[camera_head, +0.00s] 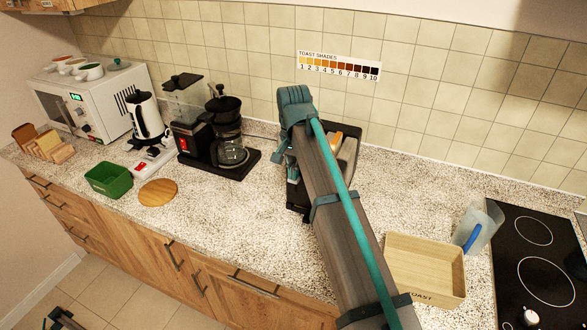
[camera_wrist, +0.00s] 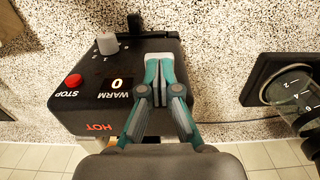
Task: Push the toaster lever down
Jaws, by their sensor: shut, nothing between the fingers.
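The black toaster (camera_head: 350,150) stands on the counter, largely hidden behind my arm in the head view. Something tan like bread shows in its top. The wrist view shows the toaster's control face (camera_wrist: 85,85) close up, with a grey knob (camera_wrist: 107,43), a red STOP button (camera_wrist: 73,81) and a display reading 0. My gripper (camera_wrist: 159,62) is shut and empty, its fingertips over the toaster's right side in that view. I cannot tell whether they touch it. I cannot make out the lever clearly; the fingers may cover it.
A coffee maker (camera_head: 228,150) stands left of the toaster, and its carafe (camera_wrist: 290,90) shows in the wrist view. A wooden tray (camera_head: 425,262), a clear jug (camera_head: 482,225) and a black hob (camera_head: 540,250) are to the right. A green bin (camera_head: 108,180) and round board (camera_head: 158,193) sit left.

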